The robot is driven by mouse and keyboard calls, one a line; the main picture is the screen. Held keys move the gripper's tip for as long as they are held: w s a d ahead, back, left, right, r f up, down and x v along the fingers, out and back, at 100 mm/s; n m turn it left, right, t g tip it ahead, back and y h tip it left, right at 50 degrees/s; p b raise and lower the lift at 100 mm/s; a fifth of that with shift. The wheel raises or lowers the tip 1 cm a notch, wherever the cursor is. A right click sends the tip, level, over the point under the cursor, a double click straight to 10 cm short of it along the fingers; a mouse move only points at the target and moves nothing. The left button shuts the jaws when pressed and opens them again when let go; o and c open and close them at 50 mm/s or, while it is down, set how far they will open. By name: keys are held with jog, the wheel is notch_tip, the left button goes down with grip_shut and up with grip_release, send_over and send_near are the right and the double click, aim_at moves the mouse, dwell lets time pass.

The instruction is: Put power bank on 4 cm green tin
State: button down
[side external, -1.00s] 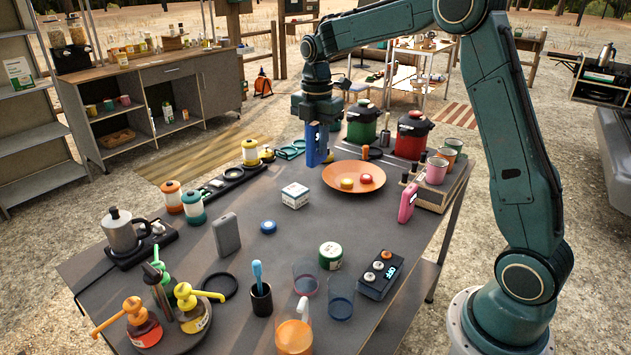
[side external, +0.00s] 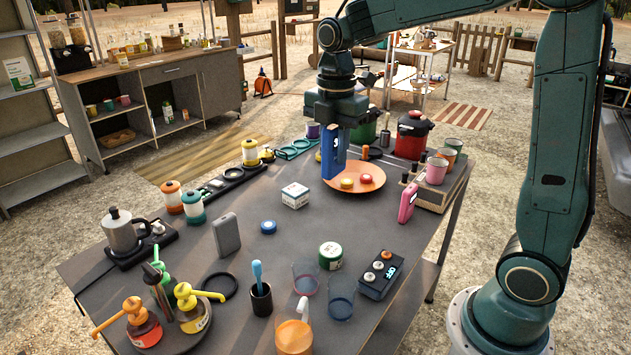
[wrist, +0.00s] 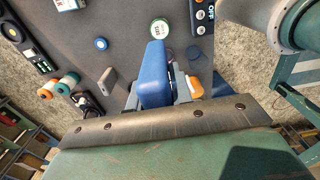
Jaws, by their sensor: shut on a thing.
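My gripper (side external: 335,122) points down over the back of the table and is shut on an upright blue slab (side external: 333,160), which I take as the power bank. It hangs in front of the orange dish (side external: 369,181) as seen from the side. In the wrist view the power bank (wrist: 155,72) fills the middle and hides part of the jaws. The green tin (side external: 330,256), short and round with a pale lid, stands on the table nearer the side camera, apart from the power bank. Its lid also shows in the wrist view (wrist: 159,27). Nothing rests on it.
A blue disc (side external: 268,226), a white box (side external: 295,195) and a grey slab (side external: 226,235) stand left of the tin. Clear cups (side external: 341,297) and a black box with knobs (side external: 381,274) are close to it. A pink device (side external: 408,202) stands at the right.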

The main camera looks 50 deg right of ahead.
notch_tip(320, 180, down, 16)
dwell(0.6)
jog(key=shift+f, duration=2)
jog(key=shift+f, duration=0.1)
jog(key=c, duration=1.3)
grip_release()
jog(key=shift+o, duration=0.2)
